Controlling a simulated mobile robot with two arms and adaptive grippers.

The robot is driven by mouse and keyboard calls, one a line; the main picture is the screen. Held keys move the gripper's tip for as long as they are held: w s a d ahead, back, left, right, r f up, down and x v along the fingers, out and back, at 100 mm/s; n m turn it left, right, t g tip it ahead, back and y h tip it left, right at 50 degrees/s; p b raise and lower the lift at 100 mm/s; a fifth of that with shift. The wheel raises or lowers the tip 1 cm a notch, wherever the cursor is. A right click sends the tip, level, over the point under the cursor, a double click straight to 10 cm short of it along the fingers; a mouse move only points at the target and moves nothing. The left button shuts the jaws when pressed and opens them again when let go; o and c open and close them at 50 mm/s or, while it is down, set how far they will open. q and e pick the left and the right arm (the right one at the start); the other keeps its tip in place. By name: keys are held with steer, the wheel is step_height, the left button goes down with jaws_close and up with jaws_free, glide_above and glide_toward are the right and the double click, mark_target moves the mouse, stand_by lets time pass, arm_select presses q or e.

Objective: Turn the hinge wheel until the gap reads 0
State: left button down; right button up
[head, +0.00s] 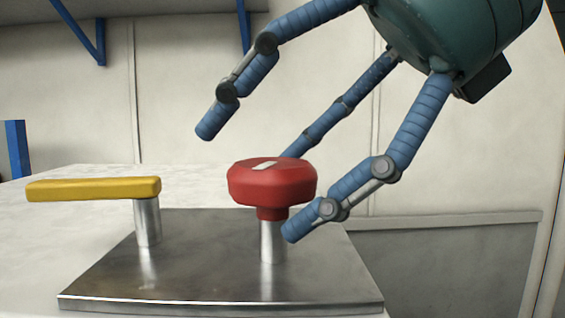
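A red knob-like wheel (272,187) with a pale mark on its top stands on a short metal post, on a steel plate (210,285). My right gripper (265,170) comes down from the upper right with its blue jointed fingers spread around the red wheel. One finger is above and left of the wheel, one passes behind it, and one is at its right front near the post. The fingers look open; I cannot tell if any touches the wheel. No gap reading shows. My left gripper is not in view.
A yellow lever (93,189) on its own metal post stands left of the red wheel on the same plate. The plate lies on a white table (40,250). A pale wall with blue brackets (88,40) is behind.

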steer(key=shift+a+f, duration=0.1)
steer(key=shift+f, duration=0.1)
steer(key=v, duration=1.2)
stand_by(0.4)
